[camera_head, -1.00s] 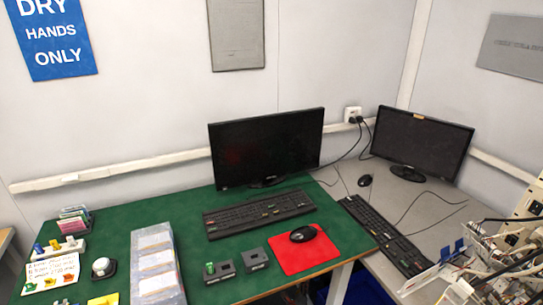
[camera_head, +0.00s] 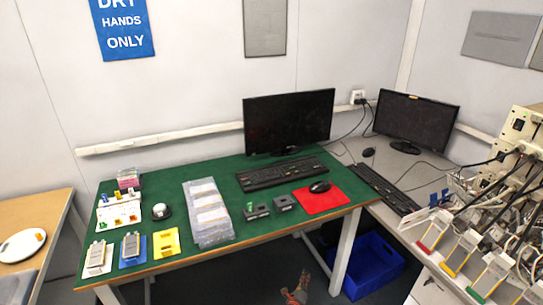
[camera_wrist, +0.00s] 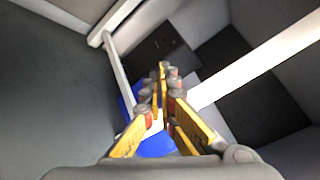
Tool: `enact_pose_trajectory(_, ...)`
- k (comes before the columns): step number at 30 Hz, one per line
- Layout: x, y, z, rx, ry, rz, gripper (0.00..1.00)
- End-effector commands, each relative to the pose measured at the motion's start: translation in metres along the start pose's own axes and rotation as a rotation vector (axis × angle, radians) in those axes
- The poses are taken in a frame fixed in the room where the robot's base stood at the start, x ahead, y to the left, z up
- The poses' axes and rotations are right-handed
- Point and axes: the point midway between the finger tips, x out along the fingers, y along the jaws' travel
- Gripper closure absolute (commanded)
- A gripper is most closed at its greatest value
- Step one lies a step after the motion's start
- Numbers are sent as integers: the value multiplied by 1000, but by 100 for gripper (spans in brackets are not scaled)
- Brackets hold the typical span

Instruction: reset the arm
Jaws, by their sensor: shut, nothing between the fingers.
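My gripper (camera_head: 296,289) shows at the bottom middle of the head view, low in front of the green table (camera_head: 225,255). In the wrist view its yellow fingers (camera_wrist: 163,75) come together at the tips with nothing between them. It is shut and empty, apart from the table. Most of my arm is out of view.
A blue crate (camera_head: 368,268) stands on the floor under the tables, right of my gripper. White table legs (camera_head: 343,250) stand close by. Pouch cells on coloured trays (camera_head: 165,243), keyboards, monitors and a cell tester (camera_head: 520,140) surround the area. Floor in front is clear.

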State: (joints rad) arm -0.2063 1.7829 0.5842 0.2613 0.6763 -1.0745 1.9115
Motion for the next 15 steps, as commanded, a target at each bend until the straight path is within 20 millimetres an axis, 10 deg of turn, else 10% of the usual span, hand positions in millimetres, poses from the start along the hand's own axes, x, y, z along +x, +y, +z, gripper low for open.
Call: enact_pose_trajectory(15, -34, 90, -49, -443, 33, 339, 100)
